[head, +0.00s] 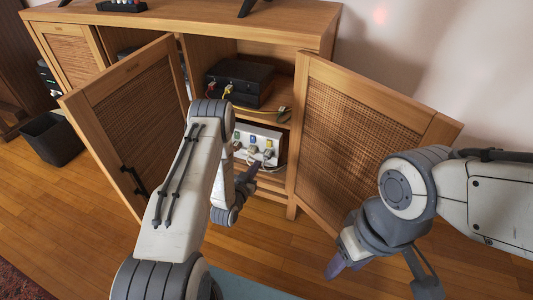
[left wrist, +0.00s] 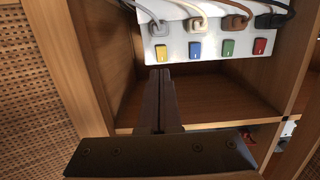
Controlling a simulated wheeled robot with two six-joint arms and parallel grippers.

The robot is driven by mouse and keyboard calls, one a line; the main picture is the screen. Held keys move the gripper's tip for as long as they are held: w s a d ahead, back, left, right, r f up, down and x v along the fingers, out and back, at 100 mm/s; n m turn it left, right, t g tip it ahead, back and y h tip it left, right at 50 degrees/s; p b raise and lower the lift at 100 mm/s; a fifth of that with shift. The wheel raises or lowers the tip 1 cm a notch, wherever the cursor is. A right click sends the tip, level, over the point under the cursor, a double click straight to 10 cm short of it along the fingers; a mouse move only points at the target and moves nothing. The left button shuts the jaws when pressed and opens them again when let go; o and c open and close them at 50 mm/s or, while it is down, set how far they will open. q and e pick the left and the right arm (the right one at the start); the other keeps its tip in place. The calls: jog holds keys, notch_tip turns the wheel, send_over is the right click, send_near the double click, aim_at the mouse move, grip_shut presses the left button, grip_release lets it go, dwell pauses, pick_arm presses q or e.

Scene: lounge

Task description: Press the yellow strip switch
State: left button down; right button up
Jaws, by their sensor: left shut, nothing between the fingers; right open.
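The white power strip (head: 262,132) sits inside the open cabinet. The yellow switch (head: 269,143) is toward its right end in the head view. In the left wrist view the yellow switch (left wrist: 161,53) is at the left end of a row with blue (left wrist: 195,49), green (left wrist: 228,47) and red (left wrist: 260,46) switches. My left gripper (head: 257,165) is shut and empty in front of the strip. In the left wrist view its fingertips (left wrist: 160,70) appear just below the yellow switch; contact cannot be told. My right gripper (head: 381,284) is open and empty, outside the right door.
The left door (head: 125,110) and right door (head: 350,125) stand open on either side of my left arm. Plugs and cables (left wrist: 235,20) line the strip beside the switches. A black box (head: 240,82) sits on the shelf above. A dark bin (head: 52,138) stands at left.

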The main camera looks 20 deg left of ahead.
aim_at(269, 146)
pick_arm(q)
jog(key=w+b, duration=0.1)
jog(key=w, duration=0.2)
jog(key=w+f+b, duration=0.1)
jog(key=w+b, duration=0.1)
jog(key=w, duration=0.1)
jog(key=w+b, duration=0.1)
jog(key=w, duration=0.2)
jog(key=shift+w+d+f, duration=0.2)
jog(key=shift+w+f, duration=0.1)
jog(key=shift+w+b, duration=0.3)
jog(key=shift+w, duration=0.2)
